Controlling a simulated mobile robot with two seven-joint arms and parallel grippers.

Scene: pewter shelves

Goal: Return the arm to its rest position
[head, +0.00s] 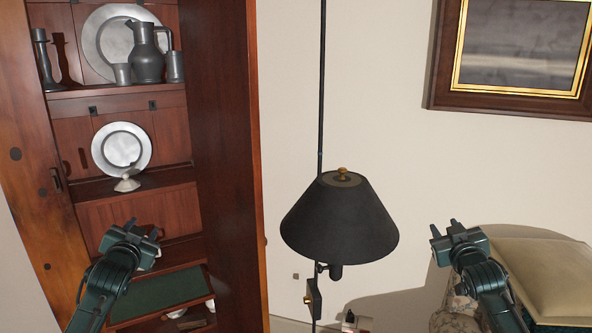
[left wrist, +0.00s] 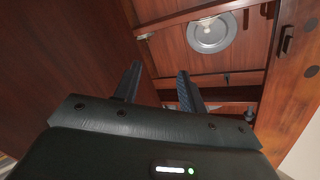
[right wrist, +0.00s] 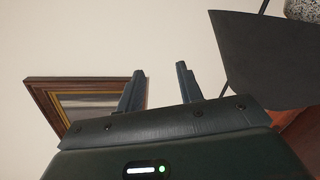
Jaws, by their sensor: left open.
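My left gripper (head: 142,228) is raised in front of the wooden cabinet's lower shelves. In the left wrist view its two fingers (left wrist: 160,72) stand apart with nothing between them. My right gripper (head: 445,228) is raised at the right, in front of the pale wall and beside the upholstered seat. In the right wrist view its fingers (right wrist: 160,70) are also apart and empty. Both arms come up from the bottom of the head view. Neither gripper appears to touch anything.
The open wooden cabinet (head: 220,130) holds a pewter jug (head: 147,55), plates and a small pale piece (head: 127,183). A black lamp (head: 340,218) stands between my grippers. A cushioned seat (head: 540,275) is at the lower right, below a framed picture (head: 434,85).

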